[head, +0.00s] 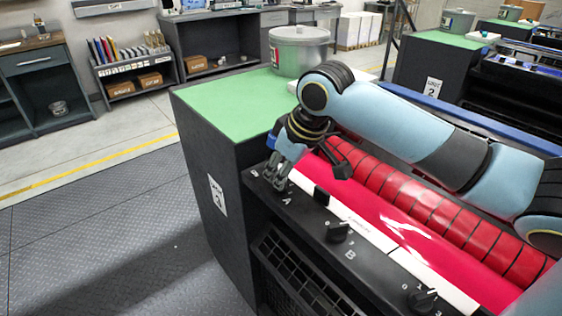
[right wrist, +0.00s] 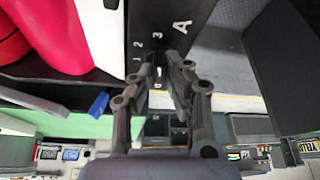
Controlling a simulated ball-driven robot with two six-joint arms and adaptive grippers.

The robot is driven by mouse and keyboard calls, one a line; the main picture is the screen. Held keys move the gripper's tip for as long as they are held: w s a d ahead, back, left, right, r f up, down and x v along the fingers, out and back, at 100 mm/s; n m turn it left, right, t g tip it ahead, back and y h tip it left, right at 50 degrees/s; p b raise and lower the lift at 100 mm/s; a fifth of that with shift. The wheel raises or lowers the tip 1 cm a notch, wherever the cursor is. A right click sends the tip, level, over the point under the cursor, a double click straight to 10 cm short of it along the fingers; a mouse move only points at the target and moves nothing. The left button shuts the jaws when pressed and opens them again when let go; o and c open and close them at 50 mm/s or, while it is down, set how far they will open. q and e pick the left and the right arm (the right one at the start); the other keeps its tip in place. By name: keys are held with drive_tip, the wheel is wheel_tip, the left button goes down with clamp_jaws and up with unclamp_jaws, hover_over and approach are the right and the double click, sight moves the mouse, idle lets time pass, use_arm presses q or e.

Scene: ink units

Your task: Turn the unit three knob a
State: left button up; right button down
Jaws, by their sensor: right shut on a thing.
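The unit three panel is the black strip (head: 305,222) along the front of the ink unit, with a unit sign (head: 217,195) on the cabinet side. My right gripper (head: 273,180) is at its far left end, just above the letter A. In the right wrist view its fingers (right wrist: 160,80) are shut on knob a, which is mostly hidden between them. The numerals 1, 2 and 3 and the letter A (right wrist: 181,26) show beside the fingertips. Knob B (head: 338,232) stands farther right along the panel. My left gripper is not in view.
Red rollers (head: 430,205) lie behind the panel. A further black knob (head: 423,300) is at lower right. A metal pot (head: 299,52) stands on the green top (head: 232,105). The floor (head: 110,230) left of the unit is clear.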

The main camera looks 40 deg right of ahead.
drive_tip(key=c, duration=1.4)
unclamp_jaws()
drive_tip(key=shift+f, duration=0.15)
drive_tip(key=shift+r, duration=0.2)
drive_tip(key=shift+s+d+r, duration=0.1)
drive_tip(key=shift+r, duration=0.2)
drive_tip(key=v, duration=1.1)
